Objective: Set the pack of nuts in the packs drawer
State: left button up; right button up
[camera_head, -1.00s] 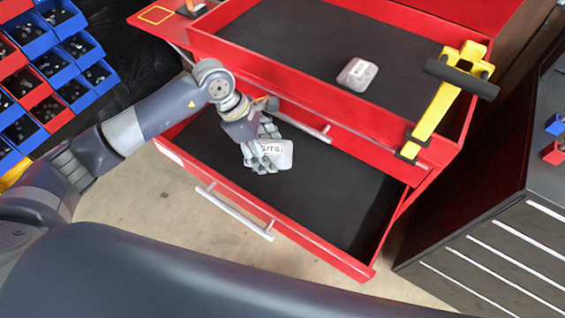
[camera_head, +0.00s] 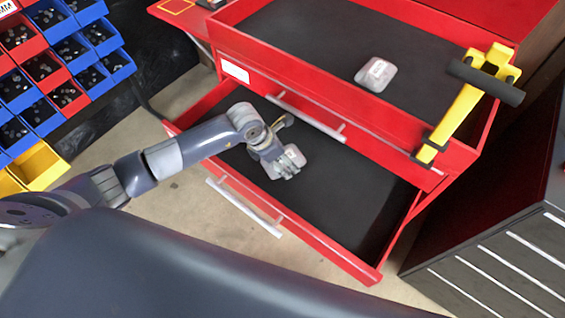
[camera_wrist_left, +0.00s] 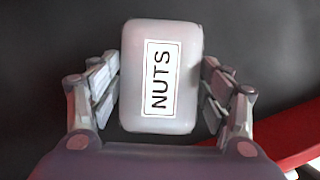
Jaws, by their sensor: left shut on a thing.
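The pack of nuts (camera_wrist_left: 161,75) is a pale rounded block with a "NUTS" label. My left gripper (camera_head: 285,165) is shut on it, with fingers along both sides in the left wrist view. In the head view the gripper and pack are over the black floor of the open lower drawer (camera_head: 345,205), towards its left part. I cannot tell whether the pack touches the floor. The fingers partly hide the pack in the head view. My right gripper is not in view.
Another pale pack (camera_head: 376,74) lies in the red cart's top tray (camera_head: 300,50). A yellow bracket with a black grip (camera_head: 470,100) stands at the tray's right edge. Blue and red bins (camera_head: 60,60) are at left, a dark cabinet (camera_head: 490,240) at right. The drawer's right part is clear.

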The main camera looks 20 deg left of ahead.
pick_arm(q)
notch_tip(320, 180, down, 3)
jog(key=shift+f, duration=0.15)
jog(key=shift+f, duration=0.2)
jog(key=o, duration=1.1)
